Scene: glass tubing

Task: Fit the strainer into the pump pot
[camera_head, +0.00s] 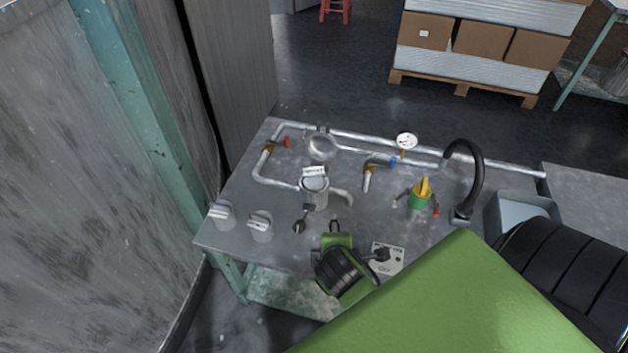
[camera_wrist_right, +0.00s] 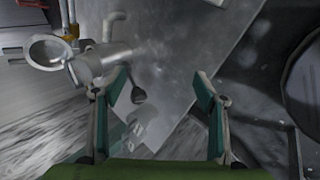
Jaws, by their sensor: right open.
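The pump pot (camera_head: 315,195) is a grey metal cylinder with a white label at its top, standing mid-table. In the right wrist view the pot (camera_wrist_right: 97,62) is at the upper left, next to the left finger. A round ring-like part (camera_head: 322,147) is behind it. Two small grey cup-like pieces with white tops, one (camera_head: 222,214) at the left corner and one (camera_head: 260,227) at the front edge, may be strainers; I cannot tell for sure. My right gripper (camera_wrist_right: 160,77) is open and empty, near the front of the pot. The left gripper is out of view.
Metal pipes (camera_head: 365,136) run along the back of the table (camera_head: 290,245). A dark knob (camera_head: 298,227) is in front of the pot. A green and yellow valve (camera_head: 420,196), a black curved hose (camera_head: 478,175) and a grey bin (camera_head: 520,212) are to the right. A marked plate (camera_head: 395,262) lies in front.

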